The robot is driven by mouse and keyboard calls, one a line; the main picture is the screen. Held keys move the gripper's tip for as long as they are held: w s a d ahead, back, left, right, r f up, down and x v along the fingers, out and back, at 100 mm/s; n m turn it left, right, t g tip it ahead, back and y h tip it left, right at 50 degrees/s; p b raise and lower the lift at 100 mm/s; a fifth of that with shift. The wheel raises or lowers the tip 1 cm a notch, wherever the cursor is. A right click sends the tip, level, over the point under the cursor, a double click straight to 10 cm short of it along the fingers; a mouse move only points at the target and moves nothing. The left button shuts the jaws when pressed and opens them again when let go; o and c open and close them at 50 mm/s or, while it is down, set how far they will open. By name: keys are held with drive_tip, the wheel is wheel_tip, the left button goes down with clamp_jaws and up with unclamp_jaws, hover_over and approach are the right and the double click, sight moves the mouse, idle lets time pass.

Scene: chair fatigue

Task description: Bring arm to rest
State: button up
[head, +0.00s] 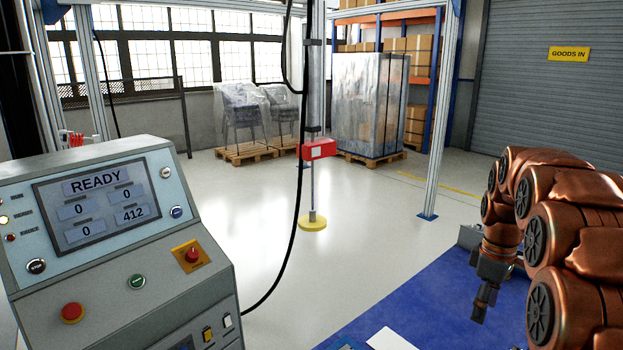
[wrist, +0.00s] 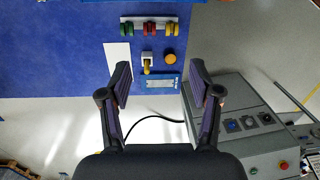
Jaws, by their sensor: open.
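My copper-coloured arm is folded at the right of the head view, with my gripper (head: 483,303) pointing down above the blue mat (head: 440,290). In the wrist view my gripper (wrist: 160,84) has its two dark fingers spread wide with nothing held between them. Beyond the fingertips, the blue mat (wrist: 50,60) carries a white sheet (wrist: 117,65), a yellow-and-white item (wrist: 147,63), an orange round item (wrist: 169,58) and a blue card (wrist: 168,82). My gripper appears apart from all of them.
A grey control console (head: 115,255) reading READY stands at the left. A red box (head: 318,149) hangs on a vertical rod above a yellow disc (head: 312,222). A rack (wrist: 150,27) of coloured items lies on the mat. Wrapped chairs (head: 242,112) stand on pallets behind open floor.

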drive_tip(key=s+a+r+m+p, duration=0.3)
drive_tip(key=s+a+r+m, duration=0.1)
drive_tip(key=s+a, duration=1.05)
drive_tip(key=s+a+f+m+p, duration=0.1)
drive_tip(key=s+a+m, duration=0.1)
drive_tip(key=s, duration=0.6)
drive_tip(key=s+a+f+m+g+p, duration=0.1)
drive_tip(key=s+a+m, duration=0.1)
drive_tip(key=s, duration=0.7)
drive_tip(key=shift+f+p, duration=0.15)
drive_tip(key=shift+p, duration=0.15)
